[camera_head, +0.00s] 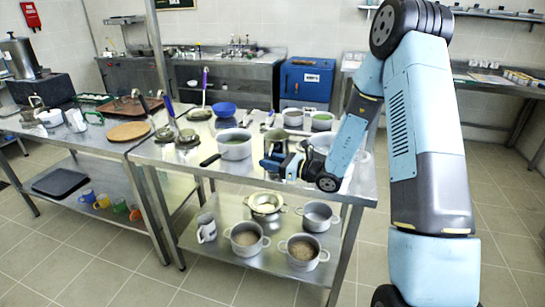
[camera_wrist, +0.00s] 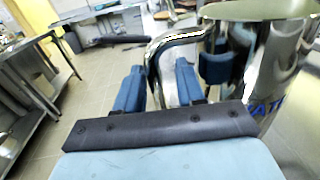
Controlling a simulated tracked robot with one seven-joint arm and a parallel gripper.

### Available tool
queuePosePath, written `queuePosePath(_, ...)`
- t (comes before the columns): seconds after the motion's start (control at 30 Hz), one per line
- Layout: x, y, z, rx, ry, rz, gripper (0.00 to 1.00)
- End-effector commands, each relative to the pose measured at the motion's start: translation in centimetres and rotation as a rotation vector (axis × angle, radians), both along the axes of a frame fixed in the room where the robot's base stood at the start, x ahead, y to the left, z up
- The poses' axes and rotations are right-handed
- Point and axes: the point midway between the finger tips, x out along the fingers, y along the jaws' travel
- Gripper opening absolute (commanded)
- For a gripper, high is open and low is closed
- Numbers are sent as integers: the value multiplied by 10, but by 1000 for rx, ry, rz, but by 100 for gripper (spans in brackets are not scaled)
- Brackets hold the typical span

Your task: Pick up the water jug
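The water jug (camera_wrist: 285,65) is a shiny metal vessel at the right of the wrist view, with part of a blue label showing and a pale olive top. Its curved metal handle (camera_wrist: 158,55) runs down between the two blue fingers of my gripper (camera_wrist: 160,85). The fingers stand apart on either side of the handle, and a gap shows beside the right finger. A blue patch on the jug's side looks like a finger's reflection. In the head view my gripper (camera_head: 273,161) is low over the steel table, and a metal vessel just behind it (camera_head: 277,139) seems to be the jug, partly hidden.
A long-handled saucepan (camera_head: 235,148) stands left of my gripper on the steel table (camera_head: 190,158). Several pots, a blue bowl (camera_head: 225,108) and ladles are around it. The lower shelf holds pots, a strainer (camera_head: 265,205) and a labelled metal mug (camera_head: 206,228). Floor is clear in front.

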Motion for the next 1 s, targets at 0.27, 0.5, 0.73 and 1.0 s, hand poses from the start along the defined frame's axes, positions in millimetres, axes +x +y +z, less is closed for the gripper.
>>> queuePosePath(0.27, 0, 0, 0, 0, 0, -1, 31)
queuePosePath(0.5, 0, 0, 0, 0, 0, -1, 8)
queuePosePath(0.73, 0, 0, 0, 0, -1, -1, 0)
queuePosePath(1.0, 1, 0, 1, 0, -4, -1, 0)
